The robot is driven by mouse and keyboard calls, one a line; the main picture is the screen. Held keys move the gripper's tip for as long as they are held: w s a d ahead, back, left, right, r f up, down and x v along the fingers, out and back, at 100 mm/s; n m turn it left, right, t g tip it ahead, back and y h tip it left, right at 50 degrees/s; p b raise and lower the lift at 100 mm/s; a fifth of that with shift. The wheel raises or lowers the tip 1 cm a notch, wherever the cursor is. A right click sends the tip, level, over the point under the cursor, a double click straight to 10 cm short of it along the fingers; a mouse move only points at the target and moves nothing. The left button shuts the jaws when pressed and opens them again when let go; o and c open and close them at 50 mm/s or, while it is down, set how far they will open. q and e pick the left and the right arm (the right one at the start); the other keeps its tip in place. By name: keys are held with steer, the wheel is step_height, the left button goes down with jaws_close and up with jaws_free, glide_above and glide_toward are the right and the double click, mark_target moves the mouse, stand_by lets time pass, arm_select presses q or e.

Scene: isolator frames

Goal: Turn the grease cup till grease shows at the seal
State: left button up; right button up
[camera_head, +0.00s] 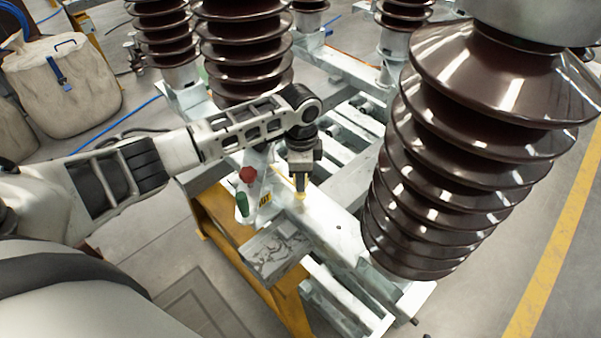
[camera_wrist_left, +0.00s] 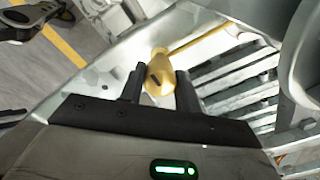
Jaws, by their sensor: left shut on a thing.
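The grease cup (camera_wrist_left: 160,70) is a small yellow, brass-like piece on the light metal frame. In the left wrist view it sits between the two dark fingers of my left gripper (camera_wrist_left: 157,88), and the fingers are shut on it. A thin yellow line or pipe (camera_wrist_left: 210,38) runs from it to the upper right. In the head view my left gripper (camera_head: 300,183) points straight down at the cup (camera_head: 300,196), and its fingers hide part of it. I cannot make out the seal or any grease.
Large brown ribbed insulators (camera_head: 470,150) stand close on the right, with others behind. A red knob (camera_head: 248,175) and a green handle (camera_head: 242,204) stand just left of my gripper. A yellow beam (camera_head: 225,225) runs below. Open floor lies at far right.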

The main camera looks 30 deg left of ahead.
arm_select(q)
steer(key=shift+w+r+m, duration=0.1)
steer(key=shift+m, duration=0.9)
steer(key=o, duration=1)
steer(key=shift+c, duration=0.2)
step_height(320, 180, up, 16)
steer(key=shift+b, duration=0.4)
